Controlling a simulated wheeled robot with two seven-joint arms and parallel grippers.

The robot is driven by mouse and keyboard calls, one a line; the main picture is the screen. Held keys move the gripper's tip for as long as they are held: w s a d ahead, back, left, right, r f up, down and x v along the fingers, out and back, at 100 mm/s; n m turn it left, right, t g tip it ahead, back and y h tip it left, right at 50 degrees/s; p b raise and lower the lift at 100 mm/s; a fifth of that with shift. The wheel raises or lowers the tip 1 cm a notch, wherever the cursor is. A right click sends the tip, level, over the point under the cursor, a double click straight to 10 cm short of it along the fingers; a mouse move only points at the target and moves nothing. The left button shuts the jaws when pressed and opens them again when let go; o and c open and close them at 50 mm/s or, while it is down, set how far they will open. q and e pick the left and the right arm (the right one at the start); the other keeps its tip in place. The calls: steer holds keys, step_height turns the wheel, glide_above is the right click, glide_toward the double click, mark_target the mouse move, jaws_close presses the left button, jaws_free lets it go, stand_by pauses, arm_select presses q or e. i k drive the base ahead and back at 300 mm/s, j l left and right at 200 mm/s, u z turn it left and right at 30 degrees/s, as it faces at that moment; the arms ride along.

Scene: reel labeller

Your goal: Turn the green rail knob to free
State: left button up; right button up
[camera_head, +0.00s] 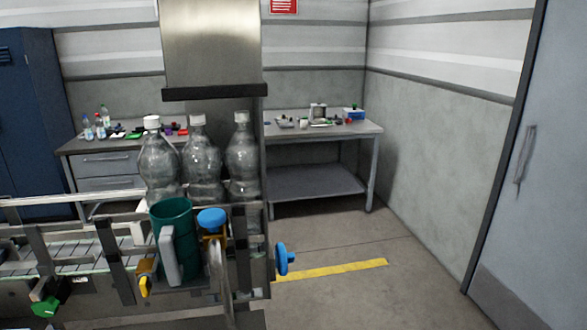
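The green rail knob (46,306) is at the lower left, low on the front of the conveyor (90,262). Part of it looks dark, and the way its handle points is too small to tell. Neither of my grippers shows in this view, so nothing of mine is seen touching the knob.
Three clear bottles (162,165) stand behind the rails. A dark green cylinder (173,238), a yellow knob (144,286) and blue knobs (212,219) (285,259) sit along the machine. A workbench (320,134) stands behind. The floor at right is clear beside a door (525,170).

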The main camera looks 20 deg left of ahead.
mark_target(49, 307)
steer(key=i+l+u, duration=0.1)
steer(key=u, duration=0.3)
steer(key=i+l+u, duration=0.1)
steer(key=u, duration=0.3)
steer(key=l+u, duration=0.25)
steer(key=u, duration=0.15)
steer(key=l+u, duration=0.2)
steer(key=u, duration=0.2)
steer(key=i+l+u, duration=0.1)
steer(key=l+u, duration=0.15)
steer(key=u, duration=0.15)
steer(key=l+u, duration=0.35)
steer(key=i+l+u, duration=0.1)
steer(key=u, duration=0.3)
steer(key=l+u, duration=0.35)
